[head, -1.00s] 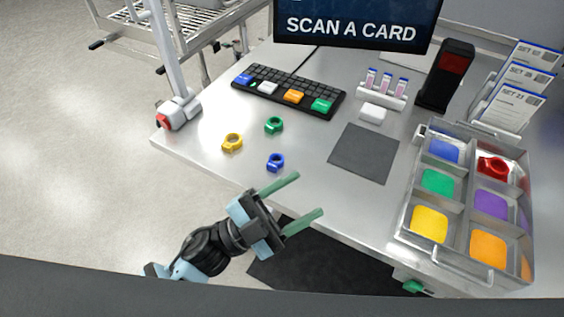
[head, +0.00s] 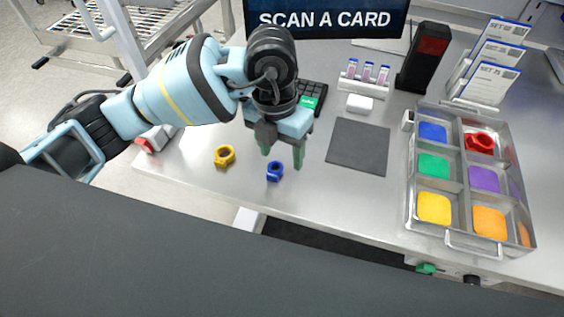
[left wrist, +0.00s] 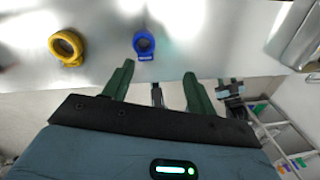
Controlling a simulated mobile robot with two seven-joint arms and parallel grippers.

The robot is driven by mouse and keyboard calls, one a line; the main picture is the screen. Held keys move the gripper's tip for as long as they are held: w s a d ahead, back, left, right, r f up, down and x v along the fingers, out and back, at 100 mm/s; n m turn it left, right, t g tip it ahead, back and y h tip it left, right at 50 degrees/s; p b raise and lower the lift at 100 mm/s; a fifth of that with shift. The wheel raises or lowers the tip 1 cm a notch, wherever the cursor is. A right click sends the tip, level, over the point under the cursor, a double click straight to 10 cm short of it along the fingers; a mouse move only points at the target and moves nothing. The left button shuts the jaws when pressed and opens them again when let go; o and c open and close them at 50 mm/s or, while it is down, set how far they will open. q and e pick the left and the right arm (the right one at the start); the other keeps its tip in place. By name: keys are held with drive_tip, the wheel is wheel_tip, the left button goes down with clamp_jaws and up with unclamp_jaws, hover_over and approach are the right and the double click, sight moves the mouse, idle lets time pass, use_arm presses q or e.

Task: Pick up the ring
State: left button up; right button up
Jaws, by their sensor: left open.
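A blue ring (head: 275,171) lies flat on the metal table near its front edge. It also shows in the left wrist view (left wrist: 144,43), beyond the fingertips. A yellow ring (head: 225,156) lies to its left and shows in the left wrist view too (left wrist: 67,46). A red ring (head: 480,142) sits in the upper right compartment of the tray. My left gripper (head: 282,158) points down, open and empty, with its green fingers above and just behind the blue ring. The green ring is not visible; my left arm covers that area.
The metal tray (head: 452,240) with coloured compartments stands at the right. A dark mat (head: 357,147) lies between it and my gripper. A vial rack (head: 365,82) and a black card reader (head: 424,58) stand behind the mat.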

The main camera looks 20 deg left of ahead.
sight(275, 163)
use_arm(q)
drive_tip(key=shift+t+y, duration=0.3)
drive_tip(key=shift+y, duration=0.2)
drive_tip(key=shift+w+a+f, duration=0.25)
drive_tip(key=shift+a+f, duration=0.05)
drive_tip(key=shift+f, duration=0.8)
drive_tip(key=shift+w+a+f, duration=0.2)
drive_tip(key=shift+a+f, duration=0.05)
drive_tip(key=shift+f, duration=0.9)
drive_tip(key=shift+w+a+f, duration=0.25)
drive_tip(key=shift+a+f, duration=0.05)
drive_tip(key=shift+f, duration=0.8)
drive_tip(key=c, duration=1.1)
drive_tip(key=shift+o, duration=0.2)
drive_tip(key=shift+r, duration=0.9)
drive_tip(key=shift+s+d+r, duration=0.15)
drive_tip(key=shift+r, duration=0.35)
drive_tip(key=shift+s+d+r, duration=0.1)
drive_tip(key=shift+d+r, duration=0.05)
drive_tip(key=shift+r, duration=0.3)
drive_tip(key=s+d+r, duration=0.1)
drive_tip(key=s+d, duration=0.9)
drive_tip(key=s, duration=0.1)
drive_tip(key=shift+s+r, duration=0.15)
drive_tip(key=shift+s, duration=0.1)
